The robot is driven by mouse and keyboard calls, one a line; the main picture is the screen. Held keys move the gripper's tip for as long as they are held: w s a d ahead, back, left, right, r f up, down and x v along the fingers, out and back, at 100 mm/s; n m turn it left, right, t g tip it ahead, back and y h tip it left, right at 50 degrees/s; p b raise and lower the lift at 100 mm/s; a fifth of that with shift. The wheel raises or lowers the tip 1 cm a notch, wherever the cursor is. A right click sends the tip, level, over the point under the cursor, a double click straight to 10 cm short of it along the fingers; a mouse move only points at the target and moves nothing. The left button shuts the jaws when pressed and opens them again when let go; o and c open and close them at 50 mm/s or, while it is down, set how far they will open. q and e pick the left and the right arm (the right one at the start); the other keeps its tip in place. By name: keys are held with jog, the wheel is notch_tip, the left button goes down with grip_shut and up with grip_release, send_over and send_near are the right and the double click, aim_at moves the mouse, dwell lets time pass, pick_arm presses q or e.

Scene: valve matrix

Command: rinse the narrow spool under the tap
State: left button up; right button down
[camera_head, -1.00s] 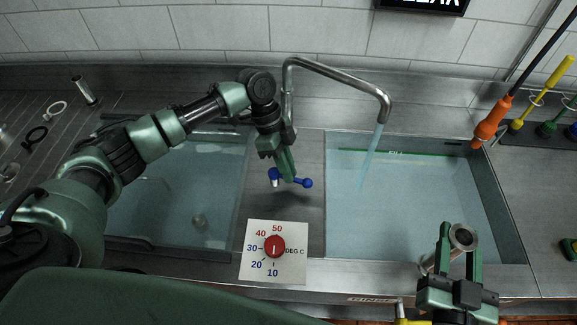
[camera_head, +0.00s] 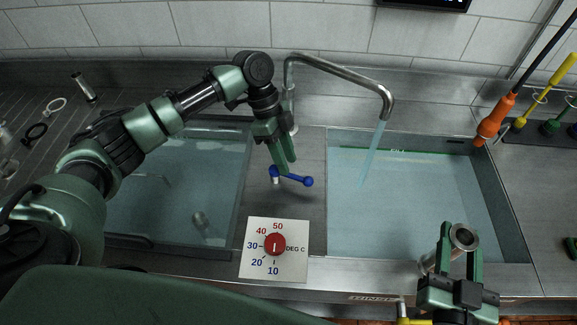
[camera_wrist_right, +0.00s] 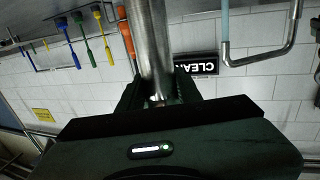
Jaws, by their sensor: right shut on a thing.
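A metal spool (camera_head: 464,237) with a round flanged end is held in my right gripper (camera_head: 458,256), over the front edge of the right basin. In the right wrist view, the spool's metal shaft (camera_wrist_right: 150,40) stands between the jaws. The tap (camera_head: 340,76) arches over the right basin, and a stream of water (camera_head: 373,150) falls from its spout into it. The spool is apart from the stream, nearer the front. The blue tap lever (camera_head: 291,177) sits on the deck between the basins. My left gripper (camera_head: 285,170) is just above the lever, its fingers slightly apart and empty.
The right basin (camera_head: 490,205) and left basin (camera_head: 240,205) hold water; a small metal piece (camera_head: 200,220) lies in the left one. A temperature dial (camera_head: 274,245) is at the front. Another metal spool (camera_head: 84,88) and rings are at left. Brushes (camera_head: 495,120) hang at right.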

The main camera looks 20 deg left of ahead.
pick_arm(q)
jog(key=b+v, duration=0.2)
jog(key=v, duration=0.7)
jog(key=shift+r, duration=0.15)
jog(key=shift+a, duration=0.1)
